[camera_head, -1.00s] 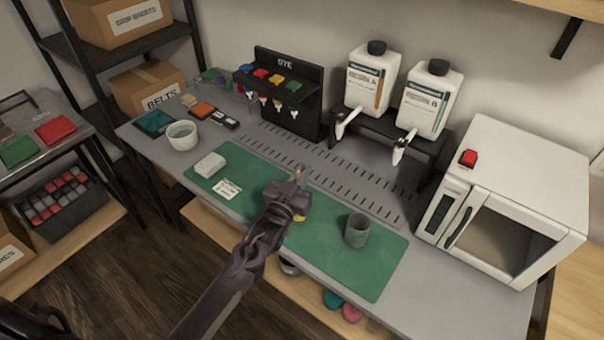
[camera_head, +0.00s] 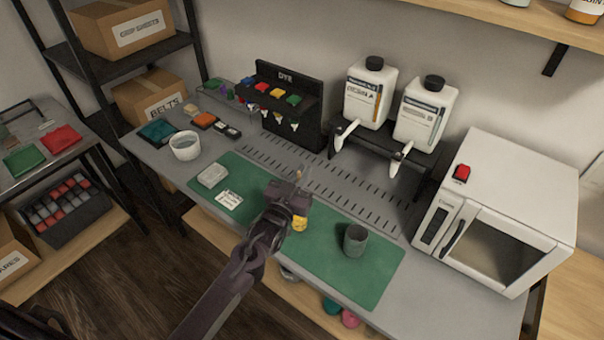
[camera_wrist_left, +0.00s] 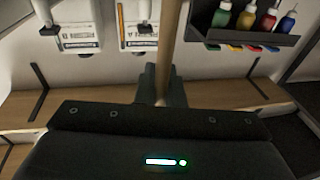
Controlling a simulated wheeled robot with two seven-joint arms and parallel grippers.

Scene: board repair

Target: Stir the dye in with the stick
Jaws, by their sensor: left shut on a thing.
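My left gripper (camera_head: 298,192) is over the green mat, to the left of the grey cup and apart from it. In the left wrist view the gripper (camera_wrist_left: 162,88) is shut on a pale wooden stick (camera_wrist_left: 174,45), which runs up out of the picture. In the head view the stick is too small to make out well. The grey cup (camera_head: 355,240) stands upright on the mat. Its contents are too dark to tell. A small yellow thing (camera_head: 299,223) shows beside the gripper, partly hidden by it. My right gripper is not in view.
The green mat (camera_head: 335,275) bears a pale block (camera_head: 212,174) and a white label (camera_head: 229,200) at left. A white bowl (camera_head: 185,146), the dye rack (camera_head: 285,76), two resin bottles (camera_head: 425,110) on a stand and a white oven (camera_head: 500,210) stand around it.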

